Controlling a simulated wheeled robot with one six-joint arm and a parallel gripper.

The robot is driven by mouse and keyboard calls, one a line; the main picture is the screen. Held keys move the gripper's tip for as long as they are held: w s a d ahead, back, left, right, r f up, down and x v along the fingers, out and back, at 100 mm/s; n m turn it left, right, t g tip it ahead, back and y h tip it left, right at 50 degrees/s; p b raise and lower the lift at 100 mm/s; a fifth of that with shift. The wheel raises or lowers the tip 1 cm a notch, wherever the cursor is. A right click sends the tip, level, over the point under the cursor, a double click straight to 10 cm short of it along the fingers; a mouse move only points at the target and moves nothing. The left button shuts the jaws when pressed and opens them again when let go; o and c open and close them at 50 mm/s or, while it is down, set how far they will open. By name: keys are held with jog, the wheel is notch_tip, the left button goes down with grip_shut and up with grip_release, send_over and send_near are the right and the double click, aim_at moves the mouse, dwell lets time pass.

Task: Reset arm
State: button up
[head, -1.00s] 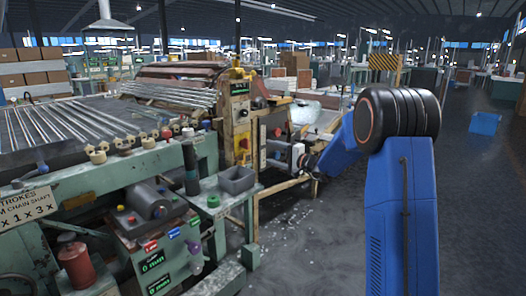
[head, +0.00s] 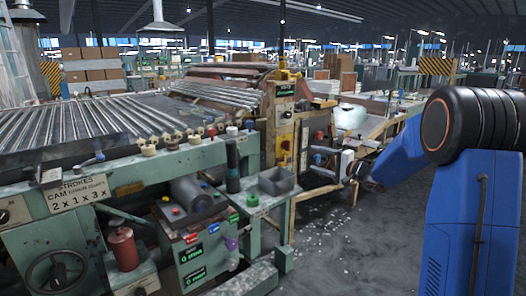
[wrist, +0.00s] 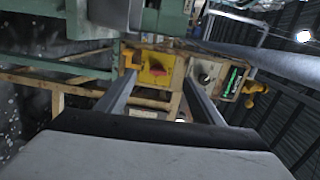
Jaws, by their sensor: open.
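My arm is blue with a black joint and reaches left from the right side of the head view. In the wrist view my gripper (wrist: 158,88) has its two grey fingers well apart, with nothing between them. Beyond the fingers is a yellow panel (wrist: 160,68) with a red part on a wooden frame. In the head view the far end of my arm is beside the yellowish control post (head: 283,125) of the machine; the fingers are too small to make out there.
Open grey floor (head: 350,255) lies in the lower middle.

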jog(key=s+a+n+g, duration=0.2)
jog(key=s+a+g, duration=0.15)
jog(key=s, duration=0.65)
jog(key=s+a+n+g+h, duration=0.1)
jog(key=s+a+n+g, duration=0.3)
jog(key=s, duration=0.6)
jog(key=s+a+n+g, duration=0.1)
jog(key=s+a, duration=0.4)
jog(key=s, duration=0.4)
jog(key=s+d+f+n+h, duration=0.1)
jog(key=s+d+f+h, duration=0.1)
jog(key=s, duration=0.7)
jog(key=s+d+f+n+h, duration=0.1)
jog(key=s+d+f+h, duration=0.2)
jog(key=s+d, duration=0.3)
jog(key=s+d+f+h, duration=0.2)
jog(key=s+d+h, duration=0.2)
jog(key=s, duration=0.8)
jog(key=shift+s+f+n+h, duration=0.15)
jog(key=shift+f+n+h, duration=0.1)
jog(key=shift+n+h, duration=0.2)
